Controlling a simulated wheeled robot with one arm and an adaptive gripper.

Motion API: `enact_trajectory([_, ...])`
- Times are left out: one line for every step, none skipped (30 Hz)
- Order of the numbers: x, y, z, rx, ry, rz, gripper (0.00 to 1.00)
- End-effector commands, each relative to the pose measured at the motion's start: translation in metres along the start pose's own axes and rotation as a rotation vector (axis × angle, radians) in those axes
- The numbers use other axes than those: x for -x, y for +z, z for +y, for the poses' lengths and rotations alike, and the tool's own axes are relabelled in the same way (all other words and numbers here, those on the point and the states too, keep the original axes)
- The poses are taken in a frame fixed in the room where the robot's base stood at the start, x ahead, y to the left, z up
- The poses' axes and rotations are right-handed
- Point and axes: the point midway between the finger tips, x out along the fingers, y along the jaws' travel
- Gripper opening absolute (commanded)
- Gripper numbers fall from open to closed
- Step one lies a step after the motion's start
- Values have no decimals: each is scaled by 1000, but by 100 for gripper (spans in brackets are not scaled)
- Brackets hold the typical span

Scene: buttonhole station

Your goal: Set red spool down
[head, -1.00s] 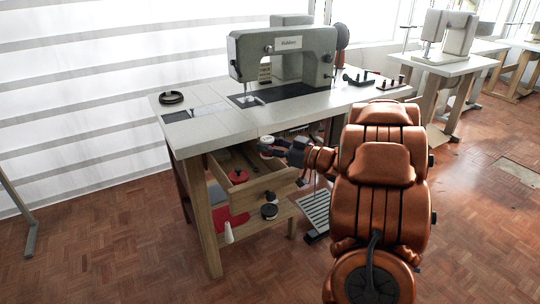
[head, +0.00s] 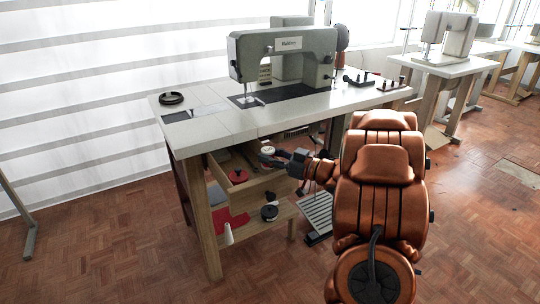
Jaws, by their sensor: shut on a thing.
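My gripper (head: 270,158) is shut on a small spool (head: 267,150) with a pale round top, over the right part of the open drawer (head: 258,189) under the sewing table. The dark fingers cover most of its side, so its thread colour is hard to tell. I cannot tell whether it touches the drawer floor. A red spool-like thing (head: 238,176) lies in the drawer, to the left of my gripper and apart from it.
The table top (head: 220,126) overhangs the back of the drawer and carries a grey sewing machine (head: 285,45) and a black ring (head: 171,98). Below the drawer are a red item (head: 236,219) and a white cone (head: 228,234). A pedal (head: 317,215) stands on the floor behind.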

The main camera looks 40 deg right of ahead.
Motion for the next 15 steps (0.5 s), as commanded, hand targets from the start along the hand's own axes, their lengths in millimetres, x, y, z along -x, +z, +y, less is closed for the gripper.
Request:
enact_trajectory([1, 7, -1, -7, 0, -11, 14])
enact_trajectory([1, 7, -1, -7, 0, -11, 14])
enact_trajectory([1, 8, -1, -8, -1, -12, 43])
enact_trajectory([1, 8, -1, -8, -1, -13, 46])
enact_trajectory([1, 8, -1, -9, -1, -13, 50])
enact_trajectory([1, 9, -1, -9, -1, -14, 54])
enact_trajectory([1, 9, -1, -9, -1, -15, 57])
enact_trajectory([1, 10, -1, -10, -1, -15, 60])
enact_trajectory([1, 10, -2, -10, -1, -16, 64])
enact_trajectory([1, 10, -2, -11, -1, -16, 64])
enact_trajectory([1, 11, -2, -11, -1, -17, 64])
enact_trajectory([1, 11, -2, -11, -2, -17, 64])
enact_trajectory([1, 11, -2, -12, -2, -18, 64])
enact_trajectory([1, 12, -2, -12, -2, -19, 64])
enact_trajectory([1, 12, -2, -13, -2, -19, 64])
